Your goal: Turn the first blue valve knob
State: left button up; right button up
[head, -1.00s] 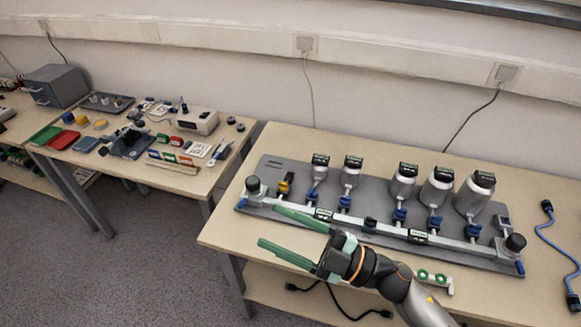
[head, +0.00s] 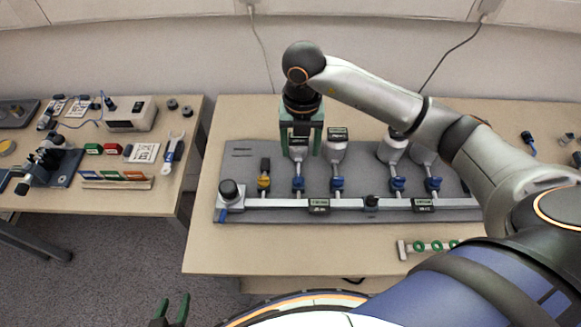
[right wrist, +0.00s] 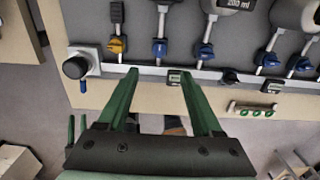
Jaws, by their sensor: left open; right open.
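The first blue valve knob (head: 298,184) sits on the grey board under the leftmost flask (head: 299,150), right of a yellow knob (head: 264,182). It also shows in the right wrist view (right wrist: 160,48). My right gripper (head: 301,148) is open and empty, pointing down above the board around the leftmost flask in the head view. In the right wrist view, its fingertips (right wrist: 158,75) are spread to either side below the first blue knob, with nothing between them. My left gripper (head: 170,311) is open and empty at the bottom left, away from the board.
More blue knobs (head: 337,184) and flasks stand to the right. A white pipe (head: 285,203) with small gauges (head: 319,206) runs along the board's front. A black end knob (head: 229,190) is at the left.

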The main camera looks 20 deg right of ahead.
aim_at(299, 179)
notch_tip(299, 179, down, 12)
jog(key=shift+s+a+r, duration=0.1)
jog(key=shift+s+r, duration=0.05)
dwell(0.3)
grip_shut()
dwell(0.4)
